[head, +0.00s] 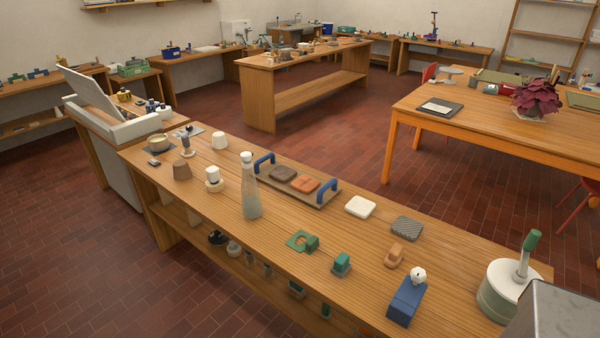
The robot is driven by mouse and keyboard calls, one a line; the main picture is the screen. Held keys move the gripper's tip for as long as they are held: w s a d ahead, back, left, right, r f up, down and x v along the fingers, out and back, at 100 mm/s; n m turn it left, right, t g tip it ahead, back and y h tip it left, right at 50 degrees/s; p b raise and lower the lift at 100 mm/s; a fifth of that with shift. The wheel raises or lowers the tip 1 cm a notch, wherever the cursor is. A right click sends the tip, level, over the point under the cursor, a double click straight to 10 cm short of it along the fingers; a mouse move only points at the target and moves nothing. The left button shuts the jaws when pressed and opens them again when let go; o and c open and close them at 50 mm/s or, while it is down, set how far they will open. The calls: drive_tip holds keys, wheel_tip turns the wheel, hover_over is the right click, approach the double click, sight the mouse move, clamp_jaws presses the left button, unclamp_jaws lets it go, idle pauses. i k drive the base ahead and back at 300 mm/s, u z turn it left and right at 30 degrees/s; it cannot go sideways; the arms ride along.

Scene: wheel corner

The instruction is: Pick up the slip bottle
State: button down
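A tall pale grey-green bottle (251,192) with a white cap stands upright on the long wooden bench (215,215), near its front edge. It is the only tall bottle I make out on this bench, and I take it for the slip bottle. Nothing touches it from my side. My gripper is not in view.
A tray (325,200) with blue handles stands close to the right of the bottle. Green blocks (341,264), a blue block (405,302) and a round container (500,292) lie farther right. The red tiled floor (110,270) in front is clear.

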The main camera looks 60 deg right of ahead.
sight(212, 172)
drive_tip(key=z, duration=4.5)
drive_tip(key=i, duration=0.1)
drive_tip(key=u, duration=3.15)
drive_tip(key=k, duration=0.95)
drive_tip(key=u, duration=0.2)
drive_tip(key=i, duration=0.9)
drive_tip(key=z, duration=0.05)
